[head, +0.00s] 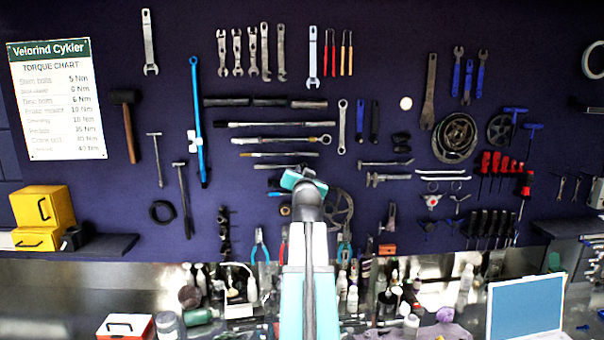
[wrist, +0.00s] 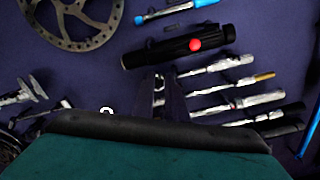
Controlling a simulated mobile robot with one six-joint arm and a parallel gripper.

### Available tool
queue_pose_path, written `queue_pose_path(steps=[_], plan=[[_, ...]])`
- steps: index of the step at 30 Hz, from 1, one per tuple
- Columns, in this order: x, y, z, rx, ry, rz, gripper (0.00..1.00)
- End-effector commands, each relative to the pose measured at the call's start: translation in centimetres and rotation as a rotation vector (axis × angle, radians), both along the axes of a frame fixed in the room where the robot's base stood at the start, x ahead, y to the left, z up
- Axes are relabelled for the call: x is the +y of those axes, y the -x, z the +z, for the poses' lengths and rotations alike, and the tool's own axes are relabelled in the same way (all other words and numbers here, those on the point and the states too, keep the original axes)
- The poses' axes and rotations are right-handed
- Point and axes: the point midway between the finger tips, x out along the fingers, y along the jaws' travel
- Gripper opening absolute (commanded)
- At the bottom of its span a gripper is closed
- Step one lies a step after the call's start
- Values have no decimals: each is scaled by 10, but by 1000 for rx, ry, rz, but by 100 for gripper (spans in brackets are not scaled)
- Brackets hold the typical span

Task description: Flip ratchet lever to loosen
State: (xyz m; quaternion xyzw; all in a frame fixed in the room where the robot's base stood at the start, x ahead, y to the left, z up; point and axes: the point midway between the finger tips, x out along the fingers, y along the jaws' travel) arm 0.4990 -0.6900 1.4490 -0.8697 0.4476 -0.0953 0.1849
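I cannot pick out the ratchet lever with certainty. Several long metal-shafted tools, one a silver handle (wrist: 215,66), lie against the dark board at the right of the wrist view. In the head view, a long ratchet-like tool (head: 282,140) with a round end hangs mid-board, above my arm. My gripper (wrist: 160,92) shows in the wrist view as narrow dark shapes beyond my teal and black wrist. They overlap the dark board, with a small bright piece showing between or behind them. Contact cannot be made out. In the head view my arm hides the gripper.
A cluttered bench with bottles (head: 352,298) runs below the board. A laptop (head: 527,306) stands right, yellow boxes (head: 42,208) left.

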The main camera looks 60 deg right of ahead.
Motion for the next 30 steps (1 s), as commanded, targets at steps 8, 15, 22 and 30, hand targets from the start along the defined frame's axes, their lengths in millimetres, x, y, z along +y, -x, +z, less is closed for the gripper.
queue_pose_path(steps=[8, 15, 22, 30], plan=[[-2, -1, 0, 1, 1, 1, 0], [0, 0, -1, 11, 10, 1, 0], [0, 0, -3, 54, 40, 0, 0], [-2, 2, -5, 149, 109, 0, 0]])
